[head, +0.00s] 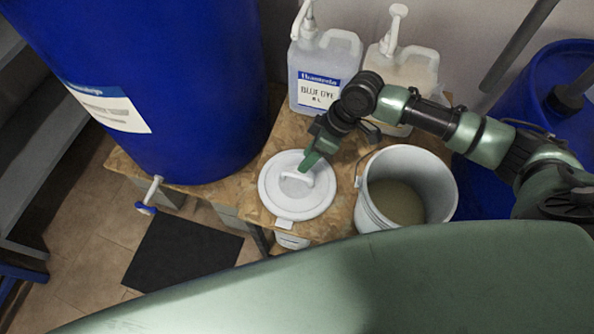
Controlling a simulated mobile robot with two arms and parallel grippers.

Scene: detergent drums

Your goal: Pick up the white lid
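The white lid (284,203) is round with a raised handle (300,178) and lies flat at the front of the wooden table, left of the bucket. My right gripper (309,163) has its green fingers over the lid, at the upper right end of the handle. From this angle I cannot tell whether the fingers touch the handle or how far apart they are. The white bucket (447,196) is open at the top and holds a beige content (395,203). My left gripper is not in view.
A big blue drum (190,60) with a tap (150,196) stands left on the wooden table (258,225). Two pump jugs, one bluish (318,62) and one cream (412,72), stand behind the lid. Another blue drum (540,90) is at right. A dark mat (180,255) lies on the floor.

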